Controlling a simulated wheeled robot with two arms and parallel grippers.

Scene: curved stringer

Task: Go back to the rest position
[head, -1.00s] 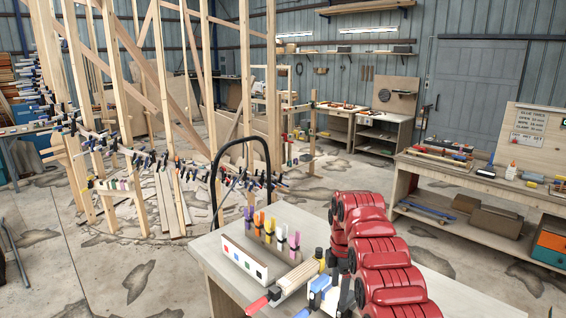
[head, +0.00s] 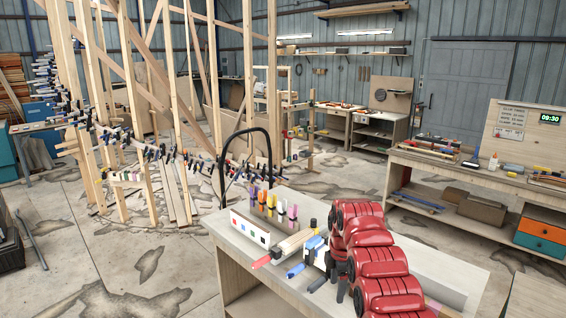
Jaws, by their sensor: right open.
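My red right arm comes in from the lower right and bends down over the near workbench (head: 300,298). My right gripper (head: 341,284) hangs at the bench top beside the blue-and-white clamp pieces, open; its fingertips are partly hidden by my arm. I cannot tell whether it touches anything. My left gripper is out of view.
A black hoop (head: 247,150) rises behind. Timber framing (head: 130,110) stands left; a long bench (head: 470,172) is at right.

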